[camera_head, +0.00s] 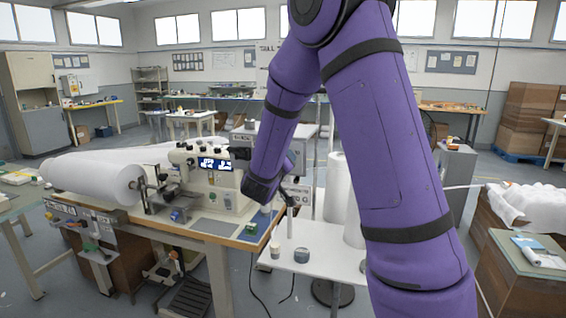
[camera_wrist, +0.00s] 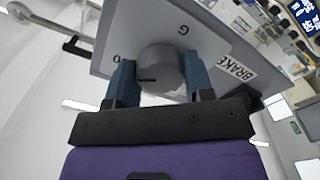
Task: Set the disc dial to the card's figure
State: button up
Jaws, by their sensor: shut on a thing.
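A grey round dial (camera_wrist: 162,70) with a dark pointer line stands on a grey panel (camera_wrist: 120,25) in the wrist view. The panel has a mark like a G or 6 above the dial, a mark like a 0 to its left, and a white BRAKE label (camera_wrist: 237,68) to its right. My gripper (camera_wrist: 160,64) is shut on the dial, one blue finger on each side. In the head view my purple arm reaches towards the machine, and I cannot make out the gripper or dial there. I cannot identify the card in either view.
A cream sewing machine (camera_head: 221,183) with a lit display stands on the wooden-edged bench, beside a white fabric roll (camera_head: 95,178). A black-ended lever (camera_wrist: 78,46) projects beside the panel. A white side table (camera_head: 325,262) holds small round containers.

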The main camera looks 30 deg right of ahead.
jog(key=o, duration=0.9)
jog(key=shift+o, duration=0.2)
jog(key=shift+a, duration=0.1)
jog(key=v, duration=1)
jog(key=shift+s+a, duration=0.25)
jog(key=shift+s, duration=0.05)
